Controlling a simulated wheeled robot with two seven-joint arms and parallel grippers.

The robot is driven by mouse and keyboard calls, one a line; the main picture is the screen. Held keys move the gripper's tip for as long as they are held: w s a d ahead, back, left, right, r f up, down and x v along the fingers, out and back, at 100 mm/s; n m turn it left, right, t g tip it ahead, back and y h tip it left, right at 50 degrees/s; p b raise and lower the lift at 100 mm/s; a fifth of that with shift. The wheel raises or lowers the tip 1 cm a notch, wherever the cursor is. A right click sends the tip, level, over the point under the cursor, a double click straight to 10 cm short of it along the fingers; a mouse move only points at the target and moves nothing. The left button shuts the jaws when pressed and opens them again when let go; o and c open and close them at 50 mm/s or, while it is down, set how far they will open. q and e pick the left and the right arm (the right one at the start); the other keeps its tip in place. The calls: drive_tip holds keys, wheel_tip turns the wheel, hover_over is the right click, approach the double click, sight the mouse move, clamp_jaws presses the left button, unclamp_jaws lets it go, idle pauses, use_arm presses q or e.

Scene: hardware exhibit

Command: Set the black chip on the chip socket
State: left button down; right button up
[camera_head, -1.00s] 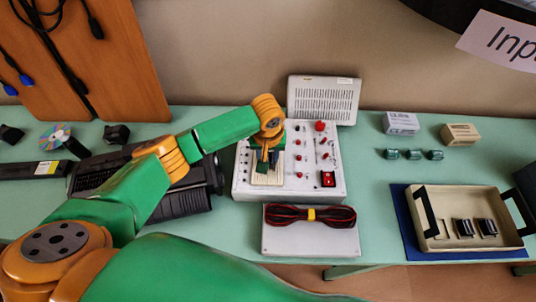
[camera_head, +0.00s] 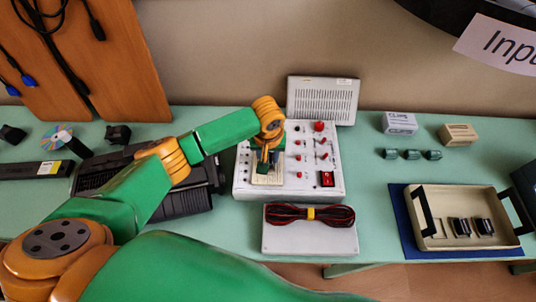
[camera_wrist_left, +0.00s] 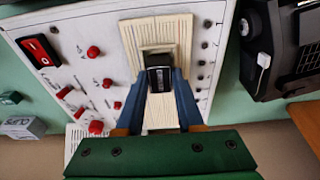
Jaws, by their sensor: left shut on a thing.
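My left gripper (camera_head: 266,166) points down over the cream board (camera_head: 266,180) on the white control panel. In the left wrist view its two blue fingers (camera_wrist_left: 160,80) are shut on the black chip (camera_wrist_left: 159,79). A beige block, seemingly the chip socket (camera_wrist_left: 158,49), stands on the ribbed cream board (camera_wrist_left: 133,42) directly at the chip. The chip overlaps the socket in this view; I cannot tell whether it rests on it or hangs just above. In the head view the gripper hides chip and socket. My right gripper is not in view.
The white panel (camera_head: 240,186) carries red knobs and a red switch (camera_head: 327,179) beside the gripper. A grey box with coiled cable (camera_head: 310,216) lies in front. A beige tray (camera_head: 441,195) with black parts is at right. A black device (camera_head: 196,197) stands left.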

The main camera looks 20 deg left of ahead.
use_arm(q)
drive_tip(key=shift+p, duration=0.5)
drive_tip(key=shift+f+b, duration=0.45)
drive_tip(key=shift+f, duration=0.25)
idle(0.3)
drive_tip(key=c, duration=0.8)
unclamp_jaws()
